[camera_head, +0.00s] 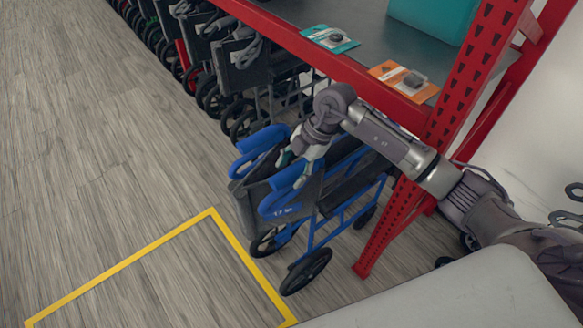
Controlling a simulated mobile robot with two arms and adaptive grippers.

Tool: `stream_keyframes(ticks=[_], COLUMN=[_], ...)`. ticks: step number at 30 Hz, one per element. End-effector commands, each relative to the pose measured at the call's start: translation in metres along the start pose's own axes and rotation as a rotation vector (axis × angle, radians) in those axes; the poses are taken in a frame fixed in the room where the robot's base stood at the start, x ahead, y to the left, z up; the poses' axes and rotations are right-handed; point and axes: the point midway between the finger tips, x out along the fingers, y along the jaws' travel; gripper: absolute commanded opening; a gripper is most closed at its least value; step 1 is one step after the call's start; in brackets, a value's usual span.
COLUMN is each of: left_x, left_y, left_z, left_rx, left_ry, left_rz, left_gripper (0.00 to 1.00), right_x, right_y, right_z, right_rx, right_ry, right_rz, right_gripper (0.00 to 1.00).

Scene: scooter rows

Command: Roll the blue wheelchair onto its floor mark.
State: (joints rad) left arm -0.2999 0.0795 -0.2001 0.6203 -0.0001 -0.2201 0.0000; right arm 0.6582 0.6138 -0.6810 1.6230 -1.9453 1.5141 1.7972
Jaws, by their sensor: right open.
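The blue wheelchair (321,225) stands upright on the floor under the edge of the red rack. It has blue armrests and dark cloth. Its lower front wheel is close to the yellow line of the floor mark (246,258), a yellow outline whose lower part runs out of view. My right gripper (290,170) is open above the wheelchair, at its dark back between the blue armrests. I cannot tell whether it touches the chair. My right arm hides part of the chair and rack. My left gripper is not in view.
A red rack post (391,225) stands right beside the wheelchair. A row of dark folded wheelchairs (245,70) lines the rack toward the back. The shelf holds an orange package (403,80), a teal package (329,38) and a teal bin (436,16). The wood floor at left is clear.

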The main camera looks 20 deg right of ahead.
Motion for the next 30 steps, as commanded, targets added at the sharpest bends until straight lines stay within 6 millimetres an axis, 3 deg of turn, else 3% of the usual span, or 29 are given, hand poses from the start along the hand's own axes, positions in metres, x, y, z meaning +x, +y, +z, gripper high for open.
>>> stream_keyframes(ticks=[10, 21, 30], left_x=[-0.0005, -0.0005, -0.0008], left_y=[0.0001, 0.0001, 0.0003], left_z=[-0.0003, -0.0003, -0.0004], left_rx=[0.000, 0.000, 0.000], left_ry=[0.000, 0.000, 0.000], left_rz=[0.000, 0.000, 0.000], left_gripper=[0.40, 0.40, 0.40], right_x=[0.0046, 0.0041, 0.0036], right_y=[-0.0001, -0.0001, 0.0000], right_z=[0.0001, 0.0001, 0.0003], right_rx=[0.000, 0.000, 0.000], right_ry=[0.000, 0.000, 0.000], right_rz=[0.000, 0.000, 0.001], right_gripper=[0.60, 0.00, 0.00])
